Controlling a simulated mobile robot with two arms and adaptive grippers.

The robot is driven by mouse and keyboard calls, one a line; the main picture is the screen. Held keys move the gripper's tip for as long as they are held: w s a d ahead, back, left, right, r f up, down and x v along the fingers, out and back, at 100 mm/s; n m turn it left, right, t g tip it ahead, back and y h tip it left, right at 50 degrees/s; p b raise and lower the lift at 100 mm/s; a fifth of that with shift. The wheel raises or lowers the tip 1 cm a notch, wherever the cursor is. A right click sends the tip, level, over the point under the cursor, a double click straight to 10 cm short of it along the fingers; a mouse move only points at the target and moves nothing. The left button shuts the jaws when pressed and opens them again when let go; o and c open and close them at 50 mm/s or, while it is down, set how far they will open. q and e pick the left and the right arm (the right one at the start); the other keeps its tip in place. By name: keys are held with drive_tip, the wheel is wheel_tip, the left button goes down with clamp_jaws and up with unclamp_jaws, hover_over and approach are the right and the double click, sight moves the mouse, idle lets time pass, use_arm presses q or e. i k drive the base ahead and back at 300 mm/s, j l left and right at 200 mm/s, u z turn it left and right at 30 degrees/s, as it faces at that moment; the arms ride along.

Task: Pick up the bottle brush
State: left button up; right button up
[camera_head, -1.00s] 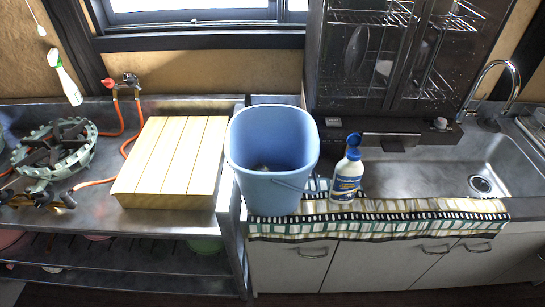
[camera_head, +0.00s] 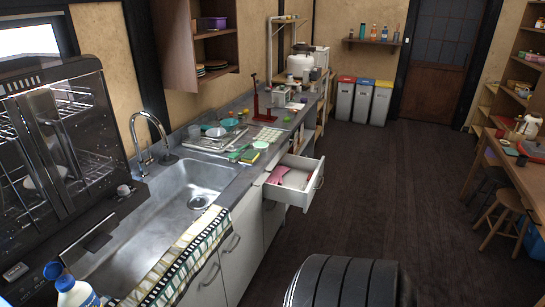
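I cannot make out a bottle brush for certain. A green item (camera_head: 238,153) lies on the counter beside a yellow-green sponge (camera_head: 249,157), just past the sink; it is too small to tell what it is. Neither of my grippers is in view.
The steel sink (camera_head: 180,205) is at left, with a dish rack (camera_head: 215,138) beyond it. An open drawer (camera_head: 297,183) holding something pink juts into the aisle. Three bins (camera_head: 362,100) stand at the back. A wooden table (camera_head: 515,150) and stool (camera_head: 505,215) are at right. The dark floor between is open.

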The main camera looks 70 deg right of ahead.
sight(303, 188)
drive_tip(key=z, duration=2.4)
drive_tip(key=u, duration=2.45)
drive_tip(key=z, duration=2.45)
drive_tip(key=i+l+u, duration=0.1)
drive_tip(key=i, duration=0.4)
drive_tip(key=i+l+u, duration=0.15)
drive_tip(key=i+l, duration=0.25)
drive_tip(key=i, duration=0.1)
